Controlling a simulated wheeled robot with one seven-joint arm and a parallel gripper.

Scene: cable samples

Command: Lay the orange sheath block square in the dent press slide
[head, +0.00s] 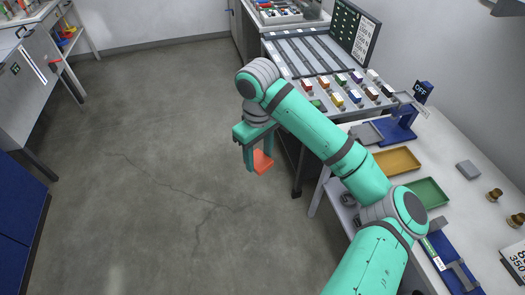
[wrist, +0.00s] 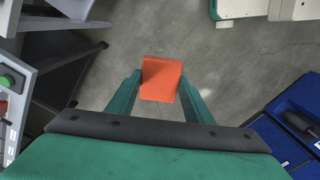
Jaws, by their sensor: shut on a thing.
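The orange sheath block (head: 264,162) is held between the fingers of my gripper (head: 257,160), above open floor to the left of the bench. In the wrist view the orange block (wrist: 161,75) sits between the two green fingertips (wrist: 160,88) and looks slightly tilted. A blue device with an "OFF" sign, apparently the dent press (head: 398,126), stands on the bench to the right of my gripper, well apart from the block. A grey plate at its left, apparently the slide (head: 366,133), is partly hidden by my arm.
Several coloured blocks line the rack (head: 310,55) behind my arm. A yellow tray (head: 397,160) and a green tray (head: 428,191) lie on the white bench (head: 455,200), with a grey block (head: 468,170) to their right. The floor (head: 150,130) at left is clear.

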